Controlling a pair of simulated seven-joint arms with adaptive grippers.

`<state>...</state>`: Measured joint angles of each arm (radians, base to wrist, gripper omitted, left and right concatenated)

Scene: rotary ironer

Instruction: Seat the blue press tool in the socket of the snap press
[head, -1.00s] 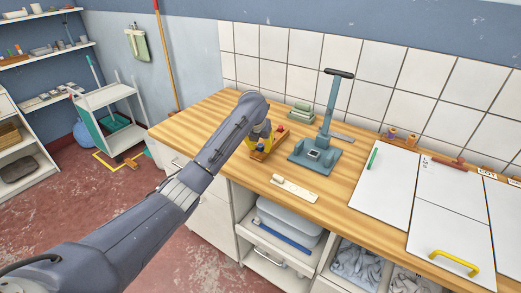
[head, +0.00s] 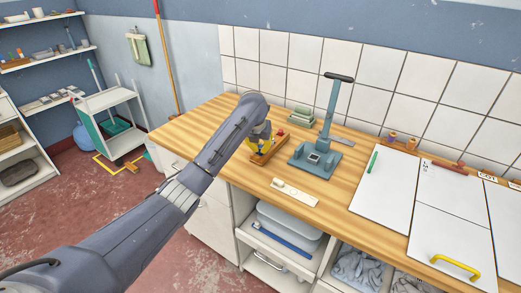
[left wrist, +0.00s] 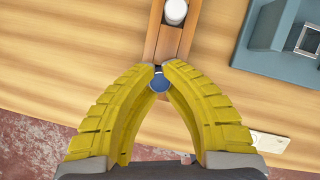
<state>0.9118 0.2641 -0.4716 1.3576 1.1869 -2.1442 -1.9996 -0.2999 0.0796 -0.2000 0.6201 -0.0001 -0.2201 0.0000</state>
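The blue press tool (left wrist: 159,83) shows as a small round blue top between the yellow fingertips in the left wrist view. My left gripper (left wrist: 160,70) has its fingers drawn together around it, over the near end of the wooden rack (left wrist: 168,40). In the head view my left gripper (head: 259,145) is at the rack, left of the snap press. The arm hides part of it. The teal snap press (head: 315,165) stands upright on the bench, its square socket (head: 314,157) bare on the base. My right gripper is not in view.
A red-topped tool (head: 281,132) and a white cylinder (left wrist: 176,11) stand in the rack. A pale strip (head: 294,192) lies in front of the press. White boards (head: 385,185) lie to the right. Green blocks (head: 302,115) sit behind the rack.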

